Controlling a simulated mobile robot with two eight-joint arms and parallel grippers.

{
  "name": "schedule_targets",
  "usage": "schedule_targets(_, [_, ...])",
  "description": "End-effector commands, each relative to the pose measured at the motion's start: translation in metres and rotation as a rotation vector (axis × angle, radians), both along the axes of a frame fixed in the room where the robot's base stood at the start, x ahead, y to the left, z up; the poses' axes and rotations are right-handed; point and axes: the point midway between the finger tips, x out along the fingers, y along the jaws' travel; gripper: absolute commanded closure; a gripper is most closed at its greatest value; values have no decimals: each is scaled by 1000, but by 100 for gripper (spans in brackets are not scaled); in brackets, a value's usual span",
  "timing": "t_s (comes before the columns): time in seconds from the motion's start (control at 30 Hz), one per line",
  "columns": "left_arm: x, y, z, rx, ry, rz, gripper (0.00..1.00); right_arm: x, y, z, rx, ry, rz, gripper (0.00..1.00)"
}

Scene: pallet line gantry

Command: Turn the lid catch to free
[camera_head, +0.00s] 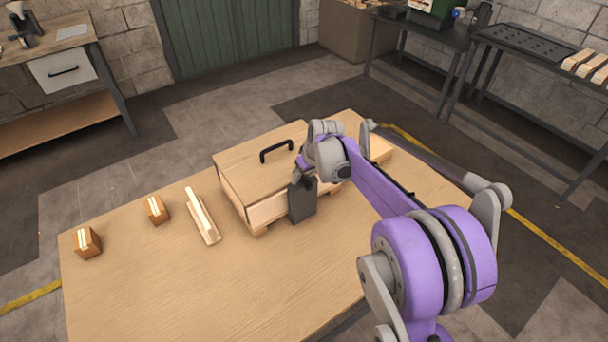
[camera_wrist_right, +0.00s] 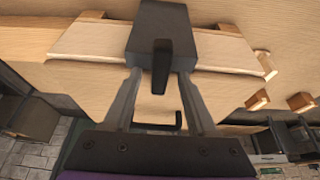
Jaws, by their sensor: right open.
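A wooden box (camera_head: 245,200) with a flat lid (camera_head: 240,160) and a black lid handle (camera_head: 276,150) stands on the table. The lid looks closed. A dark grey catch block (camera_head: 303,207) sits at the box's front side; it also shows in the right wrist view (camera_wrist_right: 160,30), with a black catch lever (camera_wrist_right: 161,62) on it. My right gripper (camera_wrist_right: 160,82) is open, with one finger on each side of the lever's end. Whether the fingers touch the lever I cannot tell. In the head view my right wrist partly hides the catch and box. My left gripper is not in view.
The wooden table (camera_head: 200,290) carries two small brown blocks (camera_head: 87,242) (camera_head: 157,209) and a pale wooden piece (camera_head: 203,216) left of the box. The table's front is clear. A workbench (camera_head: 50,60) and dark racks (camera_head: 530,50) stand farther back.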

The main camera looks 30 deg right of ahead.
Motion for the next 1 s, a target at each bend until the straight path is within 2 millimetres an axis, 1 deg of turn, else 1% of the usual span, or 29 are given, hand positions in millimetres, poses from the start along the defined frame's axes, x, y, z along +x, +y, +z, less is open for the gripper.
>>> schedule_targets(0.07, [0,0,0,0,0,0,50,0,0,0,0,0,0,44])
schedule_targets(0.2, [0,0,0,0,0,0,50,0,0,0,0,0,0,70])
schedule_targets(0.37, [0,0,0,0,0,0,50,0,0,0,0,0,0,98])
schedule_targets(0.4, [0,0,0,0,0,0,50,0,0,0,0,0,0,100])
schedule_targets(0.77, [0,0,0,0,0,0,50,0,0,0,0,0,-18,100])
schedule_targets(1.0, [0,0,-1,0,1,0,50,0,2,0,0,-1,-123,100])
